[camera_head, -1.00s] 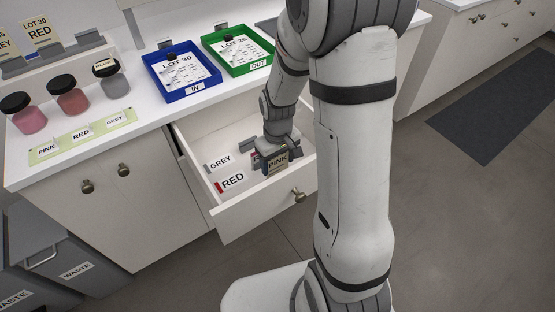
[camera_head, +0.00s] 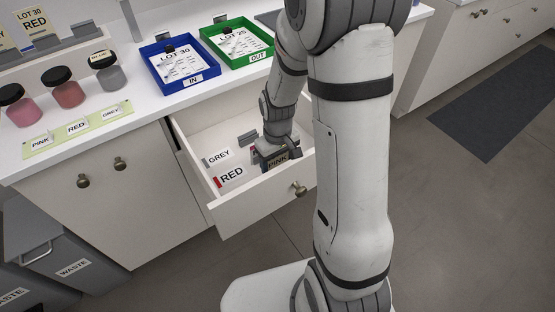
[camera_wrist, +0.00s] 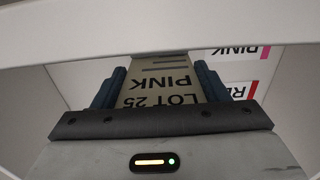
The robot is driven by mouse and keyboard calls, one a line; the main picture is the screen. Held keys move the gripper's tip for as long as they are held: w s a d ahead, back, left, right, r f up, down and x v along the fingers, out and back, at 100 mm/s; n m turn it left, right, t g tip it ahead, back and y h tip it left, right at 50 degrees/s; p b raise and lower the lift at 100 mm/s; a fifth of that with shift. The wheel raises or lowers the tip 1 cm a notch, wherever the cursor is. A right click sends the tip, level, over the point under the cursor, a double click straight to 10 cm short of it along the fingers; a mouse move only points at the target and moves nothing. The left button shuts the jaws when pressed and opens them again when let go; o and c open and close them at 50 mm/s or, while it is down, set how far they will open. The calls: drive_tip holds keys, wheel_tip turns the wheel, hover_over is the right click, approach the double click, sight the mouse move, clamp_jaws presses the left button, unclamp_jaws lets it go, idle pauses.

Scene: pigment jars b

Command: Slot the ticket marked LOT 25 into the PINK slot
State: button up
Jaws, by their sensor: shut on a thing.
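The tan ticket (camera_wrist: 162,84), reading LOT 25 and PINK, appears upside down in the wrist view. My gripper (camera_wrist: 160,92) is shut on it, with dark blue fingers on both sides. The ticket's lower part is hidden there. A PINK label (camera_wrist: 232,52) with a pink stripe lies to the right beyond the ticket in the wrist view. Whether the ticket sits in a slot cannot be told.
The drawer (camera_head: 240,192) also holds a GREY label (camera_head: 218,157) and a RED label (camera_head: 231,176), left of my gripper. A blue IN tray (camera_head: 178,68) and a green OUT tray (camera_head: 236,45) stand on the counter. Several lidded jars stand at left.

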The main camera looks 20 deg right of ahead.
drive_tip(key=shift+f, duration=0.25)
drive_tip(key=o, duration=1)
drive_tip(key=shift+r, duration=0.1)
drive_tip(key=shift+r+p, duration=2.15)
drive_tip(key=shift+r, duration=0.8)
drive_tip(key=shift+r, duration=0.15)
drive_tip(key=s+r+m+t, duration=0.1)
drive_tip(key=s+r, duration=0.3)
drive_tip(key=r, duration=0.2)
drive_tip(key=s+r+m, duration=0.1)
drive_tip(key=s+r, duration=0.4)
drive_tip(key=s+r+m+t, duration=0.1)
drive_tip(key=s+r, duration=0.4)
drive_tip(key=r, duration=0.1)
drive_tip(key=shift+d+r+m+t, duration=0.3)
